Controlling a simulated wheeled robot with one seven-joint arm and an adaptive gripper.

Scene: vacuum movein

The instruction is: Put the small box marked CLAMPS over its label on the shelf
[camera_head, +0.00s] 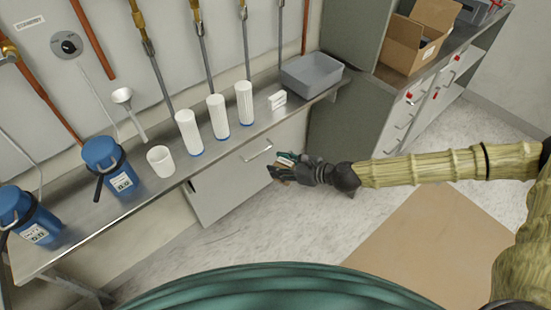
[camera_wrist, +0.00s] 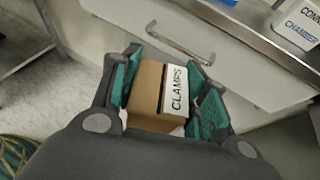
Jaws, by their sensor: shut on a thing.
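The small box marked CLAMPS (camera_wrist: 147,95) is held between the green pads of my gripper (camera_wrist: 166,66) in the wrist view. It is brown cardboard with a white face bearing black letters. In the head view my gripper (camera_head: 284,168) is in front of the metal shelf (camera_head: 225,146), below its top and apart from it, before a white drawer front. My gripper is shut on the box, which is only partly visible there. White pieces on the shelf (camera_head: 277,100) show cut-off words, CONNE and CHAMBER, in the wrist view (camera_wrist: 298,27). I cannot make out a CLAMPS label.
A grey bin (camera_head: 312,74) stands right of the white pieces. Several white cylinders (camera_head: 217,116), a white cup (camera_head: 160,161) and blue containers (camera_head: 112,165) stand to the left. The shelf's front edge and drawer handle (camera_wrist: 180,42) are close ahead. Open floor lies below.

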